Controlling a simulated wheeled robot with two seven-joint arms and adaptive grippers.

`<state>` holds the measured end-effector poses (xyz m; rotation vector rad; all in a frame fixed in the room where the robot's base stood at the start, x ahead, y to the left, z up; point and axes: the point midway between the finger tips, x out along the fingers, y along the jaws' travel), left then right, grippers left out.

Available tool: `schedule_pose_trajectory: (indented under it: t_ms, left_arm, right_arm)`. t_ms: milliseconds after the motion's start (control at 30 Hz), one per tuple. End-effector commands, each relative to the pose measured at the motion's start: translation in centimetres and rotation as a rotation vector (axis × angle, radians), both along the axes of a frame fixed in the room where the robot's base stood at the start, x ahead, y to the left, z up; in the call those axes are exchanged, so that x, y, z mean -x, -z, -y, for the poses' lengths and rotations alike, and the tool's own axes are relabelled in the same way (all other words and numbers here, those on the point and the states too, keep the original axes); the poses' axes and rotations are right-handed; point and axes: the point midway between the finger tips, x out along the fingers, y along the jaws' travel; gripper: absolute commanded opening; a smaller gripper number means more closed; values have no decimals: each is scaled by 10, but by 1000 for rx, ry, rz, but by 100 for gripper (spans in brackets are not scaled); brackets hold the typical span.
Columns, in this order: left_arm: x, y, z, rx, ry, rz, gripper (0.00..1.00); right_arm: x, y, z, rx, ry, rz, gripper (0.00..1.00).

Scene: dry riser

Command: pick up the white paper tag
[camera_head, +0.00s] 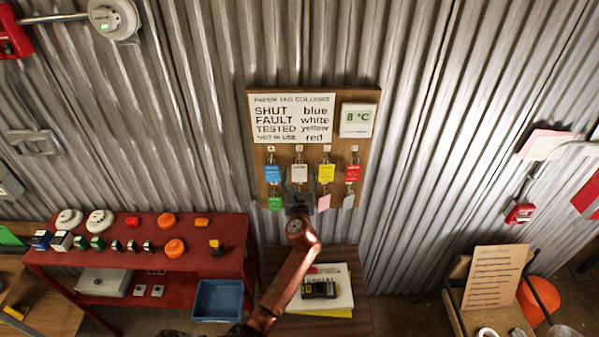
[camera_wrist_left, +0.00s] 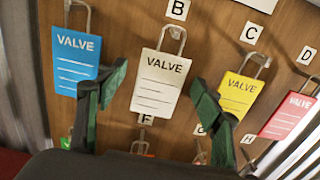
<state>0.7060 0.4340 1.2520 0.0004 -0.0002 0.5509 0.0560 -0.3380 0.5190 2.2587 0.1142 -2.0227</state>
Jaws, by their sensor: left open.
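The white paper tag (camera_wrist_left: 159,84), printed VALVE with lines below, hangs by a metal loop from a hook under the letter B on the wooden board. It also shows in the head view (camera_head: 299,173), in the upper row of tags. My left gripper (camera_wrist_left: 150,100) is open in front of the board, with one dark green-padded finger on each side of the white tag's lower part. I cannot tell whether either finger touches it. In the head view the left gripper (camera_head: 299,196) is just below the white tag. My right gripper is not in view.
A blue tag (camera_wrist_left: 73,62) hangs left of the white one, a yellow tag (camera_wrist_left: 238,95) and a red tag (camera_wrist_left: 289,115) right. A lower row has green (camera_head: 275,203), pink (camera_head: 326,173) and other tags. A red bench (camera_head: 190,262) stands left.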

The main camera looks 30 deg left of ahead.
Motion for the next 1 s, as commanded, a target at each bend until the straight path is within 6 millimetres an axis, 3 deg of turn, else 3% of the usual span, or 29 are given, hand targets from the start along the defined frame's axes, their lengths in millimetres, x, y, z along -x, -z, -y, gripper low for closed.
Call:
schedule_pose_trajectory:
  t_ms: [33, 133, 633, 1000]
  left_arm:
    - [-1, 0, 0, 0, 0, 0, 61]
    - [-1, 0, 1, 0, 2, 0, 61]
    - [0, 0, 1, 1, 1, 1, 30]
    - [0, -4, 1, 0, 1, 1, 30]
  right_arm:
    - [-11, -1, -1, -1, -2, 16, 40]
    - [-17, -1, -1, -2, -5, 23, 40]
    - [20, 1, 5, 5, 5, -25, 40]
    - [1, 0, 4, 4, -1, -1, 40]
